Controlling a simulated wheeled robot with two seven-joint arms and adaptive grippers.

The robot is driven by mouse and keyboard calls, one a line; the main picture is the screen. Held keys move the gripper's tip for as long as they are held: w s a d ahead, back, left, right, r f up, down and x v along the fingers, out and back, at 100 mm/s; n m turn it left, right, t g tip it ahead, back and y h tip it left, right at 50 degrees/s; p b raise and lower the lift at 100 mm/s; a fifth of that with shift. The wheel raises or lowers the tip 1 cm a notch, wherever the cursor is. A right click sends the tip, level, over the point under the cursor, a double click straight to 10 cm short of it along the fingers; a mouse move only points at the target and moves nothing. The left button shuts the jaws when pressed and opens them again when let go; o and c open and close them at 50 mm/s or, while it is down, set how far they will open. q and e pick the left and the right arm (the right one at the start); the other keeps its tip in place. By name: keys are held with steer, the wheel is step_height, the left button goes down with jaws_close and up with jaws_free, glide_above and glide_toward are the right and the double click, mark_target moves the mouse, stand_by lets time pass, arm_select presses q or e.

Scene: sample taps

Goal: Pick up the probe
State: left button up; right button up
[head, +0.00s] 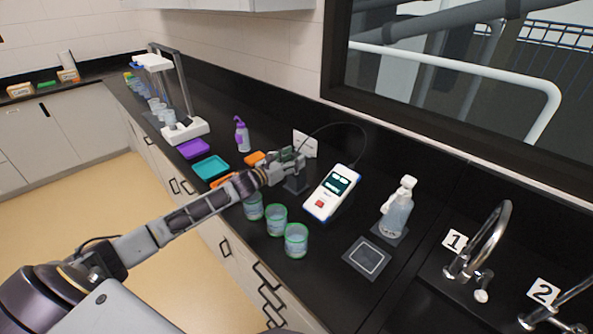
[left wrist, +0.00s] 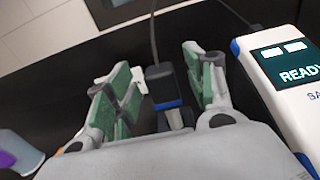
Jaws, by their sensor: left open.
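The probe (left wrist: 160,84) has a dark body with a blue band and a pale metal lower part. In the left wrist view it stands between the fingers of my left gripper (left wrist: 165,92), with a gap on each side. The gripper is open, with green pads. In the head view my left gripper (head: 288,158) is over a dark stand (head: 297,182) and largely hides the probe. A cable runs from the probe to the white and blue meter (head: 332,192), which also shows in the left wrist view (left wrist: 285,75) reading "READY". My right gripper is not in view.
Several green-rimmed beakers (head: 276,220) line the counter's front edge. A spray bottle (head: 397,208), a dark square pad (head: 367,257) and numbered taps (head: 487,240) are to the right. Teal (head: 210,167) and purple (head: 193,149) trays and a purple-capped bottle (head: 242,136) are to the left.

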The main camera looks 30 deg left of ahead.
arm_select(q)
steer(key=shift+x, duration=1)
steer(key=c, duration=1)
steer(key=shift+r, duration=0.15)
steer(key=shift+c, duration=0.2)
steer(key=shift+r, duration=4.95)
